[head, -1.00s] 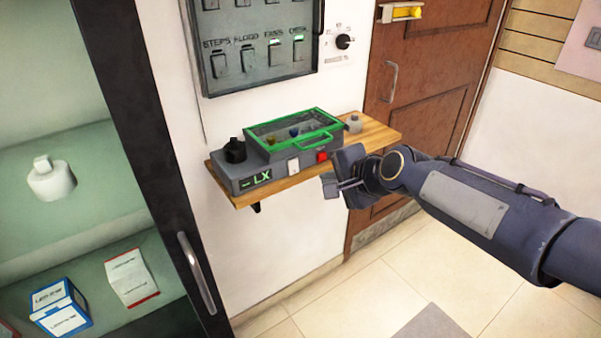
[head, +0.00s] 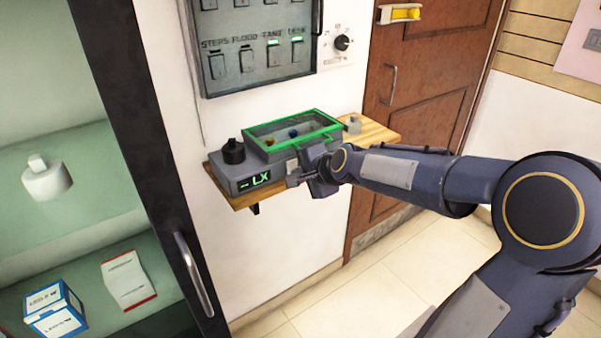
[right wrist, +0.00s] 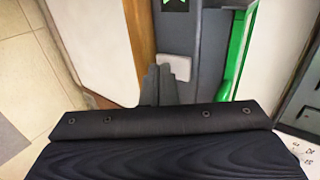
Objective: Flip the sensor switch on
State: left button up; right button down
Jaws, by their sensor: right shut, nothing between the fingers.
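The grey sensor box (head: 228,181) with a lit green "LX" display (head: 258,180) sits on a wooden wall shelf (head: 245,201). A pale rocker switch (right wrist: 176,67) on the box's front shows in the right wrist view. My left gripper is not in view.
The box has a black knob (head: 233,151) on top and a green-framed clear cover (head: 292,127). A small grey item (head: 353,125) stands at the shelf's right. A switch panel (head: 258,55) hangs above; an open cabinet stands left, a brown door (head: 425,85) right.

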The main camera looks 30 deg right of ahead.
jog(key=shift+w+b, duration=0.1)
jog(key=shift+b, duration=0.7)
jog(key=shift+w+r+p, duration=0.1)
jog(key=shift+r+p, duration=0.75)
jog(key=shift+p, duration=0.05)
jog(key=shift+f, duration=0.1)
